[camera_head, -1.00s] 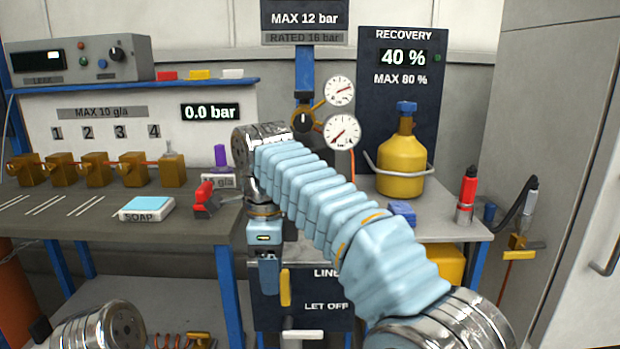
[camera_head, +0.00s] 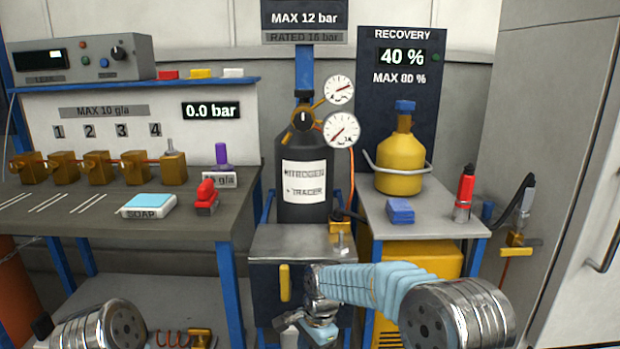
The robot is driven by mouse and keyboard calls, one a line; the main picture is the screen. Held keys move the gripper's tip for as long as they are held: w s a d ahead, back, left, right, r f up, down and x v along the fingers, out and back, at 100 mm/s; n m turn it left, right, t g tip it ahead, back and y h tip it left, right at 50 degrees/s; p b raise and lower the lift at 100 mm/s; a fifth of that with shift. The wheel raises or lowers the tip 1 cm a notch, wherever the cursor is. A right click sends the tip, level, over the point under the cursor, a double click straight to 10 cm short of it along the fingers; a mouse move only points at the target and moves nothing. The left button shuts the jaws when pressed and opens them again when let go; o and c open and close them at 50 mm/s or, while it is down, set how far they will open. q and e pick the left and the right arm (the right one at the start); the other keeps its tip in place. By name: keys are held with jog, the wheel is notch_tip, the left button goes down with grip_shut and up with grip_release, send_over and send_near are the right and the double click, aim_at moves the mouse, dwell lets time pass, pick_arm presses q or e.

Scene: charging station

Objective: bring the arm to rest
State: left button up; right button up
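My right arm (camera_head: 375,290) comes in from the lower right, with a light blue ribbed sleeve and silver joints. Its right gripper (camera_head: 318,335) points down at the bottom centre, low in front of the dark cabinet under the nitrogen bottle. Its fingertips are too small and cut off to tell open from shut. Of my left arm only a silver joint (camera_head: 100,330) shows at the bottom left; the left gripper is out of view.
A black nitrogen bottle (camera_head: 304,205) with gauges stands on the cabinet (camera_head: 268,245). Left is a bench (camera_head: 100,220) with soap (camera_head: 148,205) and a red tool (camera_head: 206,195). Right is a table (camera_head: 440,222) with a yellow recovery cylinder (camera_head: 400,165), a blue block (camera_head: 400,210) and a red bottle (camera_head: 465,190).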

jog(key=s+d+f+n+y, duration=0.1)
jog(key=s+d+f+n, duration=0.15)
jog(key=f, duration=0.45)
jog(key=s+d+f+n, duration=0.1)
jog(key=s+d+f, duration=0.25)
jog(key=f, duration=0.35)
jog(key=s+d+f+n, duration=0.1)
jog(key=s+f+n, duration=0.1)
jog(key=s, duration=0.4)
jog(key=s+d+f+n+y, duration=0.1)
jog(key=s+d+f, duration=0.1)
jog(key=s+f, duration=0.2)
jog(key=s+d+f+n+t, duration=0.1)
jog(key=s+f+n, duration=0.1)
jog(key=s, duration=0.6)
jog(key=shift+d+f+n+y, duration=0.3)
jog(key=shift+f+n+y, duration=0.05)
jog(key=shift+f+y, duration=0.05)
